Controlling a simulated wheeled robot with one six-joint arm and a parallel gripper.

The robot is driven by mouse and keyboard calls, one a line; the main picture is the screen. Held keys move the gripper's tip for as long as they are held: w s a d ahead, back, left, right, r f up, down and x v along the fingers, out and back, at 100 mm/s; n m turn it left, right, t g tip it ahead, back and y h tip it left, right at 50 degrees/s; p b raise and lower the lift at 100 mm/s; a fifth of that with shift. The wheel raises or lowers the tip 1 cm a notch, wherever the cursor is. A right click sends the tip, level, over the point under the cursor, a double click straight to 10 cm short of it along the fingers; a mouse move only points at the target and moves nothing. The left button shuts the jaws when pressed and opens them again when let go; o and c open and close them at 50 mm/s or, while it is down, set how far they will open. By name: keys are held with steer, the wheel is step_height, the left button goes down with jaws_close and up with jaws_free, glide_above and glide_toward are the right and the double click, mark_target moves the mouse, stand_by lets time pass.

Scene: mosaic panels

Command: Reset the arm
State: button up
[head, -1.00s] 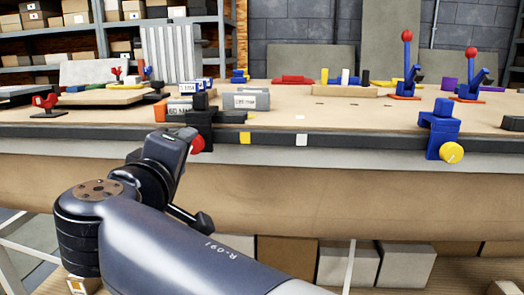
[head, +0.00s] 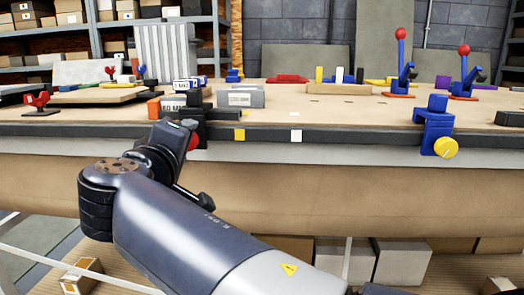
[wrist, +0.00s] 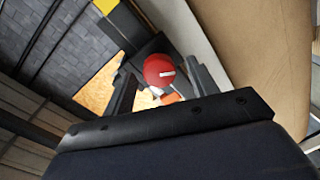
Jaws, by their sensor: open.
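My arm (head: 170,225) reaches from the lower right to the left and bends at a dark joint. Its wrist (head: 165,150) stands in front of the bench edge, below the black clamp (head: 196,115). In the wrist view my gripper (wrist: 160,82) is open, with one dark finger on each side. A red round knob with a white mark (wrist: 159,70) shows between and beyond the fingers. The same knob (head: 194,141) is partly hidden by my wrist in the head view. I cannot tell whether the fingers touch it.
The bench (head: 340,115) carries several small items, including grey boxes (head: 240,97) and red-knobbed blue levers (head: 400,65). A blue clamp with a yellow knob (head: 445,147) hangs on the front edge at right. Cartons (head: 400,258) stand below.

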steer(key=s+p, duration=0.2)
steer(key=s, duration=0.7)
steer(key=w+n+h+p, duration=0.2)
steer(key=w+n+p, duration=0.8)
steer(key=n+p, duration=1)
steer(key=shift+f, duration=0.15)
stand_by(0.8)
steer(key=shift+f, duration=0.1)
